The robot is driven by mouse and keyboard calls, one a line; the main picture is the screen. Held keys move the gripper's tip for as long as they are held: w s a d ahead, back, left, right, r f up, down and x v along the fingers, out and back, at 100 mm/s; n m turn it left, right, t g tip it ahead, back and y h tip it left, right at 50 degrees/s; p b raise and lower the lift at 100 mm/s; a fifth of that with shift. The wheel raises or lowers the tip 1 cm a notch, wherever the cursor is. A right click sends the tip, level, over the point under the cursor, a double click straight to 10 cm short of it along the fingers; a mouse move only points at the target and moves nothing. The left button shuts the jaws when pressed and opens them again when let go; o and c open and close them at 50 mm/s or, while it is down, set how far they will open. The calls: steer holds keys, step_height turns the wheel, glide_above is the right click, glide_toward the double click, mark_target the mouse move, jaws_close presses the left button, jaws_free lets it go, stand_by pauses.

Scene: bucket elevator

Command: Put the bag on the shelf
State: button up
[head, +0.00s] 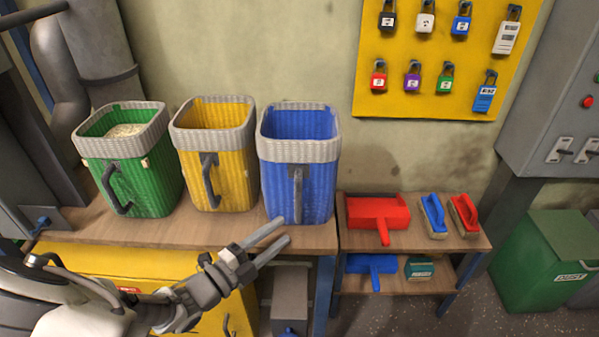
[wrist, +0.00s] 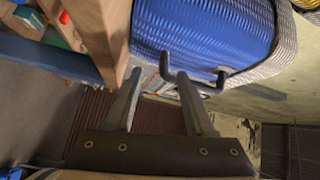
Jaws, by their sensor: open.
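Three woven bag-like containers with grey rims and dark handles stand upright in a row on a wooden bench (head: 150,233): a green one (head: 158,180) holding pale contents, a yellow one (head: 228,172), and a blue one (head: 312,190). I cannot tell which is the task's bag. My gripper (head: 281,230) is open and empty, just in front of the blue one's lower part. In the wrist view, the blue container (wrist: 200,30) is beyond my fingers (wrist: 158,78), and its handle (wrist: 205,88) lies close to the right fingertip. Contact is unclear. A low two-level wooden shelf (head: 330,215) stands right of the bench.
The shelf's top holds a red dustpan (head: 378,214), a blue brush (head: 433,215) and a red brush (head: 464,214). Below are a blue dustpan (head: 372,266) and a teal box (head: 419,267). A yellow padlock board (head: 400,98) hangs behind; a green bin (head: 545,255) stands right.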

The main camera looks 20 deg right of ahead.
mark_target(290, 221)
steer(key=x, duration=0.4)
steer(key=shift+w+d+r, duration=0.25)
steer(key=shift+r, duration=0.1)
jaws_close()
stand_by(1.1)
